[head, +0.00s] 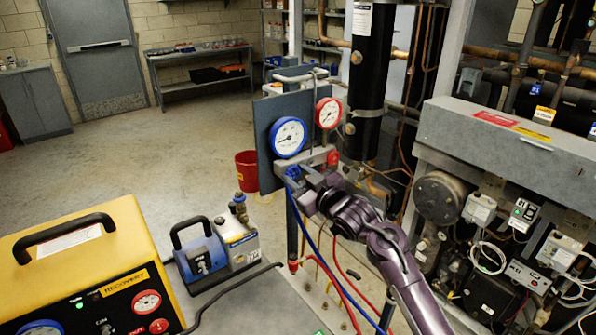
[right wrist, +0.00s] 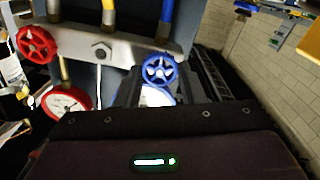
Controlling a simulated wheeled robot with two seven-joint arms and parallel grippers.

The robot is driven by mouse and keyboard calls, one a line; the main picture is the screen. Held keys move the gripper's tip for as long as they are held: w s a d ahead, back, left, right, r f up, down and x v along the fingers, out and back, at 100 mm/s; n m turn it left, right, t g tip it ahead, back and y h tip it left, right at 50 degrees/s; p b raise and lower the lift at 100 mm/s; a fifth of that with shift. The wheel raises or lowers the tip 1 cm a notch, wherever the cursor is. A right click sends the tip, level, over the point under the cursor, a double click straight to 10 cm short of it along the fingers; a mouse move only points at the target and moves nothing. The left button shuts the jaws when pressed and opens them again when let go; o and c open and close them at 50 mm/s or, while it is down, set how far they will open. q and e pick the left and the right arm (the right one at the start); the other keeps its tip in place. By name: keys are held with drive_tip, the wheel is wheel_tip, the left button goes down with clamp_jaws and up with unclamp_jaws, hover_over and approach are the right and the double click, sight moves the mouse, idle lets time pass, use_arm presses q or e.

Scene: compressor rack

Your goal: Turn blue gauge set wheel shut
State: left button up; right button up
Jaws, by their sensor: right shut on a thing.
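The gauge set stands on a dark panel in the head view, with a blue-rimmed gauge (head: 288,137) and a red-rimmed gauge (head: 328,113) above a grey manifold bar (head: 318,156). The blue wheel (head: 292,172) is at the left end of the bar, partly hidden by my right gripper (head: 303,183). In the right wrist view the blue wheel (right wrist: 159,70) shows between the dark fingers, and my right gripper is shut on it. The red wheel (head: 334,158) is at the bar's other end, also in the right wrist view (right wrist: 36,44). My left gripper is not in view.
Blue, red and yellow hoses hang below the manifold. A black cylinder (head: 369,80) and pipes stand close to its right. A yellow recovery machine (head: 75,262) and a blue-grey pump (head: 215,248) stand at lower left. A red bucket (head: 247,171) is on the floor behind.

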drive_tip(key=shift+f+m+p, duration=0.1)
drive_tip(key=shift+m+p, duration=0.2)
drive_tip(key=shift+m, duration=0.4)
drive_tip(key=o, duration=1)
drive_tip(key=b+v, duration=0.2)
drive_tip(key=v, duration=0.5)
drive_tip(key=shift+s+d, duration=0.25)
drive_tip(key=shift+s, duration=0.05)
